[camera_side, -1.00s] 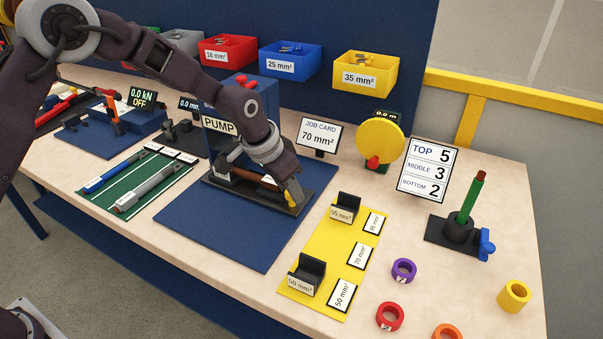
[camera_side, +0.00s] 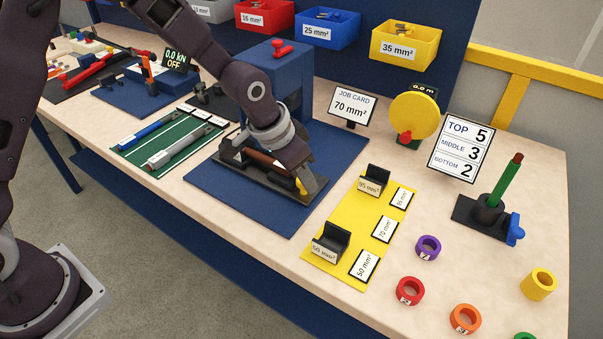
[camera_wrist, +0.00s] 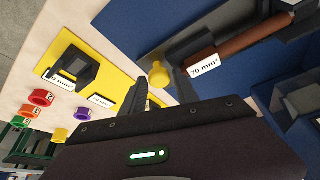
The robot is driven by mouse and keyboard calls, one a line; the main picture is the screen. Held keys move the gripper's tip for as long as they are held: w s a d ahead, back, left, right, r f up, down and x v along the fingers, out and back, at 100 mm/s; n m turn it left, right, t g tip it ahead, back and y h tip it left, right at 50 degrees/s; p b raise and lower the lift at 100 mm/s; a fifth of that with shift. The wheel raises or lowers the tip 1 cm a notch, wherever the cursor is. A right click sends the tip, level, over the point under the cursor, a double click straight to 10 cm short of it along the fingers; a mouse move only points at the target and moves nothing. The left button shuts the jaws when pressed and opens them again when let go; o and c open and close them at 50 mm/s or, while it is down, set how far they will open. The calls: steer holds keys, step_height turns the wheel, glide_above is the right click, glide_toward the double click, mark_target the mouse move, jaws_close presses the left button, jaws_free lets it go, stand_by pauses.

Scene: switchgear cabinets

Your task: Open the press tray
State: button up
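The blue press (camera_side: 292,75) stands on a blue mat (camera_side: 235,200). Its dark tray (camera_side: 285,190) lies low in front of it, with a brown bar (camera_side: 262,160) along it. In the wrist view the brown bar (camera_wrist: 245,40) and a 70 mm² label (camera_wrist: 204,66) show beside the tray. A yellow knob (camera_wrist: 158,74) is at the tray's near end; yellow also shows at my gripper in the side view. My gripper (camera_side: 304,184) is down at this end. One dark finger (camera_wrist: 142,94) is close beside the knob; contact and finger gap are unclear.
A yellow die board (camera_side: 345,258) with black holders lies right of the mat. The job card (camera_side: 352,106) stands behind it. A green tool rack (camera_side: 165,143) is at left. Coloured rings, such as the purple one (camera_side: 428,247), lie on the bench at right.

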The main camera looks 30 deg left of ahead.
steer(key=v, duration=0.7)
steer(key=shift+r, duration=0.15)
steer(key=s+a+r+n+y, duration=0.1)
steer(key=s+a+r+n, duration=0.1)
steer(key=s+a+r, duration=0.6)
steer(key=s+a+r+n, duration=0.1)
steer(key=s, duration=0.8)
steer(key=s+a+r+n+t, duration=0.1)
steer(key=s+a+r, duration=0.1)
steer(key=s, duration=0.7)
steer(key=shift+s+a+r+y, duration=0.25)
steer(key=shift+s+r+y, duration=0.05)
steer(key=shift+s+y, duration=0.1)
